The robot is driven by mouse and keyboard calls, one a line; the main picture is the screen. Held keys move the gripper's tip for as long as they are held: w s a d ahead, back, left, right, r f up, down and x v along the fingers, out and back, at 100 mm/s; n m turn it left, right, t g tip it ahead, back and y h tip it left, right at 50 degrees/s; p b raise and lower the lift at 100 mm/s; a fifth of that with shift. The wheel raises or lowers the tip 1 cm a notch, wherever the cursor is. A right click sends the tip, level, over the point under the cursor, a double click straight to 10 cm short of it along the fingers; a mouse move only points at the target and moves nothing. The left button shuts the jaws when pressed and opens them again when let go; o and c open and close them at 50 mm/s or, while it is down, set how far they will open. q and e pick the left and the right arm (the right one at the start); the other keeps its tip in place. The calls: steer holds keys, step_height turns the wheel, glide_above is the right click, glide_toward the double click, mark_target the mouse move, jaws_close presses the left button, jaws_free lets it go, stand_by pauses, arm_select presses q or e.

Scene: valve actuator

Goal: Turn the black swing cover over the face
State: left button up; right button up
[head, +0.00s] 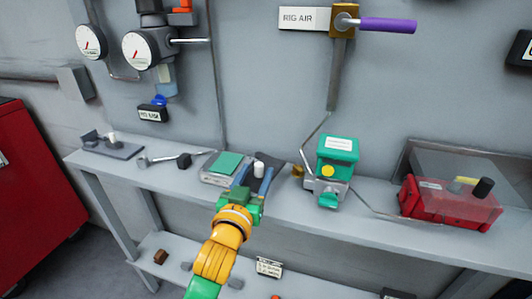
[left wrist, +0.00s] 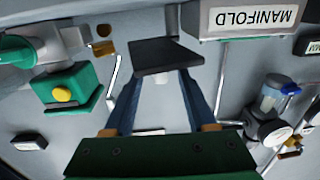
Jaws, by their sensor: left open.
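The black swing cover (head: 274,171) appears as a dark flat plate on the shelf, just right of a small white post (head: 258,168). In the left wrist view the dark plate (left wrist: 167,54) lies across the picture just beyond my fingertips. My left gripper (head: 253,180) is open, its blue fingers to either side of the white post in the picture. The post also shows between the fingers in the left wrist view (left wrist: 164,76). I cannot tell whether the fingers touch post or plate. My fingers partly hide the cover, and I cannot make out the face. My right gripper is not in view.
A grey box with a green top (head: 225,166) sits close left of my gripper; its MANIFOLD label (left wrist: 254,17) shows in the wrist view. A green actuator (head: 337,150) stands to the right, a red case (head: 425,205) farther right. A black-ended lever (head: 184,160) lies left.

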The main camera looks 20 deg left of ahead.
mark_target(262, 160)
arm_select(q)
steer(key=w, duration=0.6)
steer(key=shift+a, duration=0.1)
steer(key=shift+s, duration=0.1)
jaws_close()
stand_by(1.1)
